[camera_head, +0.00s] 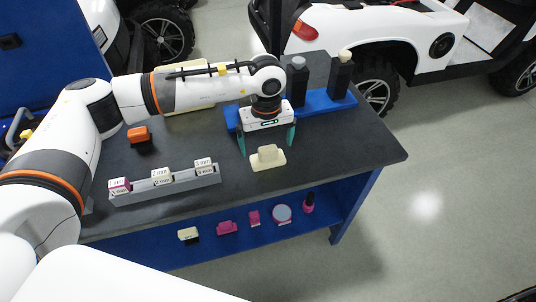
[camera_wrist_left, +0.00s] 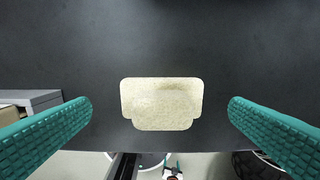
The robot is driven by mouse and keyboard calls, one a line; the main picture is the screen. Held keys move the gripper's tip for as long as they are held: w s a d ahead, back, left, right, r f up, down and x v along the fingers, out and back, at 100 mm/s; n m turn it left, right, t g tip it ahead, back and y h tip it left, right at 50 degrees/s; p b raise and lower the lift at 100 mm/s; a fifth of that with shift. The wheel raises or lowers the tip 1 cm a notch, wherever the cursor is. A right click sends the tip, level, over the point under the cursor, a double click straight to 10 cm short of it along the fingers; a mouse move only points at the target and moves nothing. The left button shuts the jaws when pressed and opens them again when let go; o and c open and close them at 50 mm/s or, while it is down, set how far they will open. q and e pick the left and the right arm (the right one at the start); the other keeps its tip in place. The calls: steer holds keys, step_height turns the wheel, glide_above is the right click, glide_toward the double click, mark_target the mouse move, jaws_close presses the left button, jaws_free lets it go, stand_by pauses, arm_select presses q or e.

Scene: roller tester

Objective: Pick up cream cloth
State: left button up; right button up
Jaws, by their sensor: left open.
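The cream cloth (camera_head: 268,158) is a pale block-like piece with a raised middle. It lies on the dark bench top near the front edge. In the left wrist view the cloth (camera_wrist_left: 161,104) lies flat in the middle, between the two fingers. My left gripper (camera_head: 268,142) points down above and just behind the cloth. Its teal fingers are wide apart, with dark bench on both sides of the cloth, and touch nothing. The left gripper also shows in the left wrist view (camera_wrist_left: 160,128). My right gripper is not in view.
A grey holder (camera_head: 165,187) with labelled blocks stands at the left front. A blue rack (camera_head: 315,104) with dark posts stands behind the gripper. Small items, including a round tin (camera_head: 281,214), sit on the blue lower shelf.

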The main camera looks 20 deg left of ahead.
mark_target(268, 148)
arm_select(q)
steer(key=f, duration=0.3)
steer(key=shift+s+d+f+p, duration=0.15)
steer(key=shift+d+f+p, duration=0.05)
steer(key=shift+f+p, duration=0.2)
steer(key=shift+f, duration=0.2)
steer(key=shift+c, duration=0.6)
steer(key=c, duration=0.8)
step_height(268, 148, up, 10)
steer(key=shift+r+b, duration=0.1)
steer(key=shift+b, duration=0.65)
steer(key=o, duration=0.4)
steer(key=c, duration=0.3)
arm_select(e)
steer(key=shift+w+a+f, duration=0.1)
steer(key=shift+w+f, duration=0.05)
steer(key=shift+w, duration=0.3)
